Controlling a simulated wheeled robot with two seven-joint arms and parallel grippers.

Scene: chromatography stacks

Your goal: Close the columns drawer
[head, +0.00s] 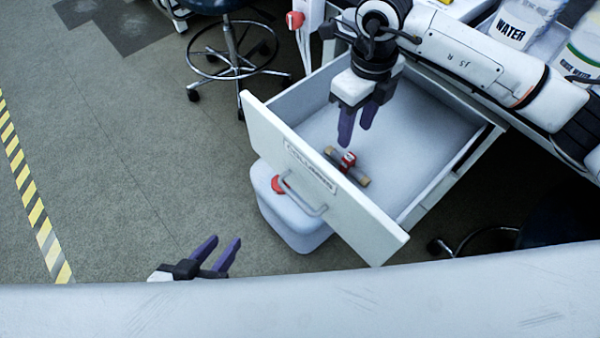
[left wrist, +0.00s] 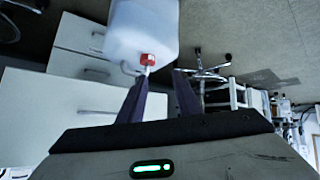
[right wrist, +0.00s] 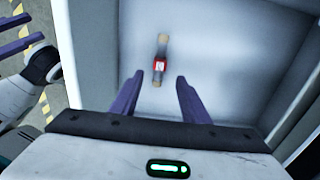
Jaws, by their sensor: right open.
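The columns drawer (head: 355,213) is pulled out, and its white front carries a label and a grey bar handle (head: 303,202). A small tan column with a red band (head: 348,161) lies inside on the drawer floor; it also shows in the right wrist view (right wrist: 160,66). My right gripper (head: 356,131) is open and empty, pointing down over the drawer's inside, near the column. My left gripper (head: 226,256) is in front of the drawer, to the lower left of the handle, apart from it. Its purple fingers are spread and empty, also in the left wrist view (left wrist: 160,105).
A white container with a red cap (head: 290,220) stands on the floor beside the drawer front. A stool (head: 233,65) is at the back left. Bottles, one labelled WATER (head: 518,25), stand on the bench at upper right. Floor to the left is clear.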

